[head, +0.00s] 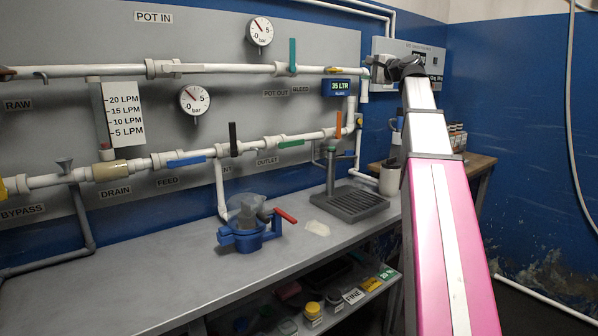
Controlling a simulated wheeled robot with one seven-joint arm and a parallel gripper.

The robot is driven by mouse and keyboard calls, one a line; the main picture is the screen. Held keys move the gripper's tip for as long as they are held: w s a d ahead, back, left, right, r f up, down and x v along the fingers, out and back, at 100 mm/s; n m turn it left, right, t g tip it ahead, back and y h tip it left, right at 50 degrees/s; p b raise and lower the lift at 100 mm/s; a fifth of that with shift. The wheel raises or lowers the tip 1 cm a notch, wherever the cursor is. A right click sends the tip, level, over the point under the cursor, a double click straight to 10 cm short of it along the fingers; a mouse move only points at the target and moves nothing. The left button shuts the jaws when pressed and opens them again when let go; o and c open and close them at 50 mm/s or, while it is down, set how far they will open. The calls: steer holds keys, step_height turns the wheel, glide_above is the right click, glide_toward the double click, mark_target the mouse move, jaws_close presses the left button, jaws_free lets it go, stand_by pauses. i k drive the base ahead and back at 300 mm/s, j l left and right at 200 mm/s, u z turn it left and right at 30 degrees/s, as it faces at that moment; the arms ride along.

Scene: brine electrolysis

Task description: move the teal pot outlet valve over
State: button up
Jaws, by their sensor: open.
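The teal pot outlet valve lever (292,54) stands upright on the upper white pipe, above and beside the POT OUT label (275,93). My gripper (378,63) is at the far end of my raised arm, to the right of the teal lever and apart from it. It is open, small in the view, and in front of the grey wall box. Nothing shows between its fingers, though their detail is hard to make out.
Near the teal lever are a pressure gauge (260,31), a blue display (342,87) and an orange lever (338,124). A green lever (291,144) and a black lever (233,139) are on the lower pipe. A blue-based device (240,238) stands on the bench (150,270).

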mark_target(293, 69)
steer(key=k+l, duration=0.7)
